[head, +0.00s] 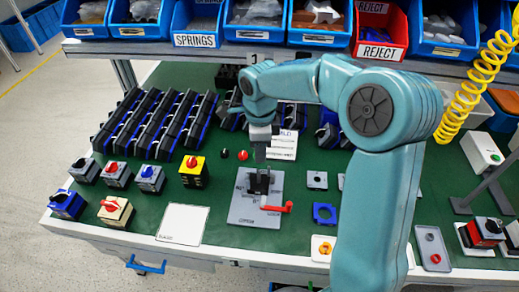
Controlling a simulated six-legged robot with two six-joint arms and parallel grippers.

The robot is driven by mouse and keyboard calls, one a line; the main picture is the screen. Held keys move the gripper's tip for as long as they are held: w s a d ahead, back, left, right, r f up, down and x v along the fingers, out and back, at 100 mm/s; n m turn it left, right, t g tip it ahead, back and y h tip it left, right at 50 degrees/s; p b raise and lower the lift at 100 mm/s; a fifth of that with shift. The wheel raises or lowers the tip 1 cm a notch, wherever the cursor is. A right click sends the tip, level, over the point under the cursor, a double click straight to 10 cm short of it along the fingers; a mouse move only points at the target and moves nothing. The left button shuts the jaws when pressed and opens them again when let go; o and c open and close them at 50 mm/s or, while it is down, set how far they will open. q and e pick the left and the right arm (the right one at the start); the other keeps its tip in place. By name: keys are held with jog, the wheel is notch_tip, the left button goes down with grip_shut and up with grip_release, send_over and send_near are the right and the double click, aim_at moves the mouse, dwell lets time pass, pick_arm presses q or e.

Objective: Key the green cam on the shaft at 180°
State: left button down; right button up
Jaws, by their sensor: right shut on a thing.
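A grey fixture plate (245,209) lies on the green bench mat, with a black switch body (260,182) and shaft area at its middle and a red lever (276,208) at its right front. My right gripper (260,158) points down just above the black body, shut on a small part. That part is mostly hidden by the fingers, and I cannot make out its colour or its angle. I cannot tell whether it touches the shaft. I cannot pick out the green cam for certain. My left gripper is not in view.
A small red piece (243,155) and a small dark piece (224,153) lie left of my gripper. A yellow switch (193,171) and several other switches stand further left. A white card (183,223) lies at front. Bins, including a red reject bin (381,30), line the back.

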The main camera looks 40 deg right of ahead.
jog(key=shift+f, duration=0.2)
jog(key=shift+f+b, duration=2.05)
jog(key=shift+f, duration=0.15)
jog(key=shift+f, duration=0.15)
jog(key=shift+f+b, duration=0.95)
jog(key=shift+f, duration=0.05)
jog(key=o, duration=1.1)
notch_tip(320, 180, up, 16)
jog(key=shift+r+p, duration=0.2)
jog(key=shift+p, duration=0.95)
